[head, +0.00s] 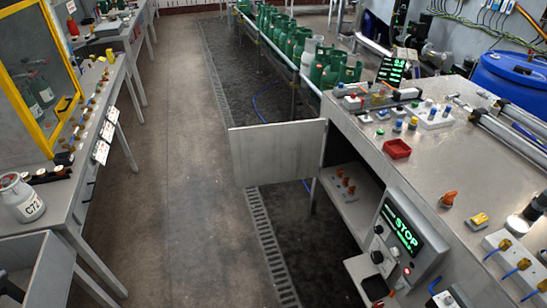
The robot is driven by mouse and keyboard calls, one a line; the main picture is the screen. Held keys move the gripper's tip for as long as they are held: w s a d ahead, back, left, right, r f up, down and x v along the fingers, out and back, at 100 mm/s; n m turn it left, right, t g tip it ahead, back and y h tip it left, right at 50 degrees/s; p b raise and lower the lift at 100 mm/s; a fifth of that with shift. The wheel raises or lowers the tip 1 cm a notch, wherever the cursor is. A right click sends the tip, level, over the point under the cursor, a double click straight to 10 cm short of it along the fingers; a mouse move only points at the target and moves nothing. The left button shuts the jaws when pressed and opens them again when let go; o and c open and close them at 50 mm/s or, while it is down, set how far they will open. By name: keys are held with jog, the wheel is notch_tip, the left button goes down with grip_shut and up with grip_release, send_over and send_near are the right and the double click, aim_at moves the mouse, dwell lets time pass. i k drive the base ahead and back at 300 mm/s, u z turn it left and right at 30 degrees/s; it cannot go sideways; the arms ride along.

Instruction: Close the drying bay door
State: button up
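A flat grey door (278,153) stands swung open from the front of the right-hand bench, out over the aisle. Its right edge meets the bench beside an open compartment (350,212), where a few small orange-brown fittings (347,187) sit on a shelf. A yellow-framed clear panel (42,70) stands on the left bench, with green cylinders visible through it. No label shows which of these is the drying bay door. My gripper is not in view.
The aisle floor (170,190) between the benches is clear. A control box reading STOP (405,232) sits low right of the open compartment. Green cylinders (300,42) line a conveyor at the back. A grey cylinder (20,198) marked C72 stands at left.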

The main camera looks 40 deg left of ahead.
aim_at(272, 153)
jog(key=k, duration=0.25)
jog(key=u, duration=1.95)
jog(key=i, duration=4.75)
jog(key=z, duration=3.7)
